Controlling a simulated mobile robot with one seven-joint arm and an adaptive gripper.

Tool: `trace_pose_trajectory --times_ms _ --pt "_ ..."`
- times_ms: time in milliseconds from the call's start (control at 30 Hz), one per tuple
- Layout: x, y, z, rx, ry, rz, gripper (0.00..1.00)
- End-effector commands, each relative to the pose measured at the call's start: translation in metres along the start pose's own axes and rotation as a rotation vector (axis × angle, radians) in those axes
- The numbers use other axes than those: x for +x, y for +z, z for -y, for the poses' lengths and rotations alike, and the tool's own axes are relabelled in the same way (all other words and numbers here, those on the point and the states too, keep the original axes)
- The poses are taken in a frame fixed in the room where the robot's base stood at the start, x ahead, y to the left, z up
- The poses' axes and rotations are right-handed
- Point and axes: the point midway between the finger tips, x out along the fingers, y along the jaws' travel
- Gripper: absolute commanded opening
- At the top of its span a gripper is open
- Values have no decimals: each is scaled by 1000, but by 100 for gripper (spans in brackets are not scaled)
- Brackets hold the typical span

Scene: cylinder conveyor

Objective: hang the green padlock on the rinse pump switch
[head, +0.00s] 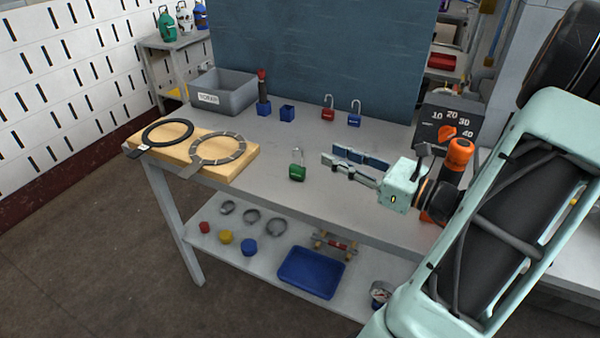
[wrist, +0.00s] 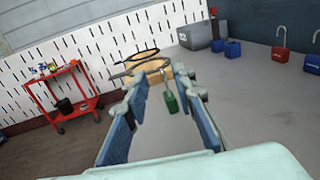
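The green padlock (head: 297,172) stands on the grey workbench with its shackle up, to the right of the wooden board. It also shows in the wrist view (wrist: 170,103), seen between my finger lines and beyond them. My gripper (head: 329,154) is open and empty, to the right of the padlock and apart from it. Its two fingers with blue pads reach left, and they show in the wrist view (wrist: 160,77). I cannot identify the rinse pump switch. A dark panel with an orange knob and numbers (head: 447,126) stands at the bench's right, partly hidden by my arm.
A red padlock (head: 328,115) and a blue padlock (head: 354,119) stand at the back. A grey bin (head: 224,97) and small blue holders (head: 287,112) are at back left. The wooden board (head: 235,173) bears rings. A blue tray (head: 310,273) lies on the lower shelf.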

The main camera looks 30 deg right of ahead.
Motion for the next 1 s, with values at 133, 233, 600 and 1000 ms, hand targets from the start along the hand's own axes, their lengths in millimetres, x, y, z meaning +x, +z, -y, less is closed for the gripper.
trace_pose_trajectory --times_ms 133,233,600,1000 --pt "0 -38 0 5 1 0 24" --pt "0 -58 0 5 2 0 24" --pt "33 -57 -1 -1 5 -2 24" --pt "76 -57 -1 -1 2 -4 24"
